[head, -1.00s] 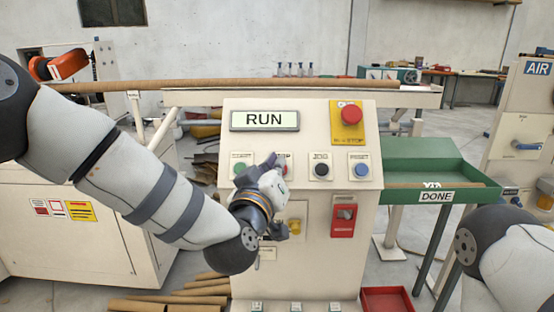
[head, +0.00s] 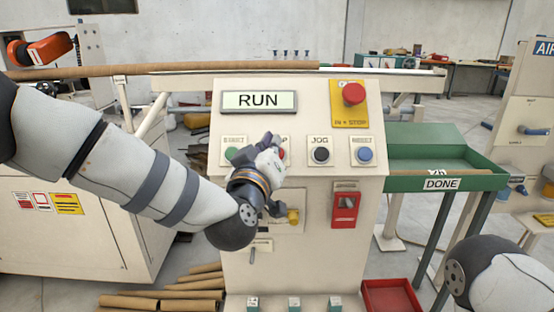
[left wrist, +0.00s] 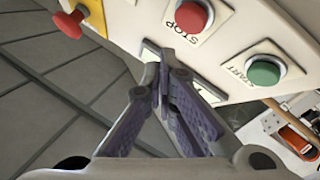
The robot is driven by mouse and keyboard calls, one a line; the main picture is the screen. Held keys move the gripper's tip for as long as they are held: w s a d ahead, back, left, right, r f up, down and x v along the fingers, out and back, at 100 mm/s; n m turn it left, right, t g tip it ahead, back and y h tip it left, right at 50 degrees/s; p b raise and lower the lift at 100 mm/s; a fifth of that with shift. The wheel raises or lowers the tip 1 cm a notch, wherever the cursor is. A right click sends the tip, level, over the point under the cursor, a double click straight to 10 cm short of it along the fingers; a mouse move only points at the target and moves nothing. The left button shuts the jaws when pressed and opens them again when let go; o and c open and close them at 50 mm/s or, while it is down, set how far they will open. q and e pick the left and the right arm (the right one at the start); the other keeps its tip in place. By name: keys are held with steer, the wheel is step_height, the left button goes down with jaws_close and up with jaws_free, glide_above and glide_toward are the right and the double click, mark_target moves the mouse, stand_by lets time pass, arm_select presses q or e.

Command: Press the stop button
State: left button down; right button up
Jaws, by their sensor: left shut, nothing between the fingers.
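The stop button (left wrist: 190,17) is a red round button on a white plate lettered STOP, at the top of the left wrist view. In the head view only a sliver of the stop button (head: 283,154) shows beside my left gripper, which hides most of it. My left gripper (head: 270,142) is shut and empty in front of the panel. In the left wrist view its fingertips (left wrist: 166,60) meet below and left of the STOP plate; I cannot tell whether they touch the panel. My right gripper is out of view.
The green start button (left wrist: 263,71) is beside the stop button. A black JOG button (head: 320,154), a blue button (head: 364,154) and a red emergency knob (head: 353,94) on yellow are on the same panel. The display (head: 259,101) reads RUN. A green tray (head: 440,184) stands right.

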arm_select(q)
steer(key=shift+w+f+b, duration=0.35)
steer(key=shift+w+f, duration=0.4)
steer(key=shift+w, duration=0.25)
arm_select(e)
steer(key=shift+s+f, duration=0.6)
arm_select(q)
steer(key=shift+f, duration=0.1)
steer(key=shift+w+f, duration=0.2)
steer(key=shift+w, duration=0.1)
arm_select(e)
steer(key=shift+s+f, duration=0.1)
arm_select(q)
steer(key=shift+w+f, duration=0.3)
steer(key=shift+w, duration=0.05)
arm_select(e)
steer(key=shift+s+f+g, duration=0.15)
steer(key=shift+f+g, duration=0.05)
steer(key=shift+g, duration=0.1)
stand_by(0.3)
arm_select(q)
steer(key=shift+s+r+p, duration=0.35)
steer(key=shift+s+r, duration=0.2)
steer(key=shift+s, duration=0.1)
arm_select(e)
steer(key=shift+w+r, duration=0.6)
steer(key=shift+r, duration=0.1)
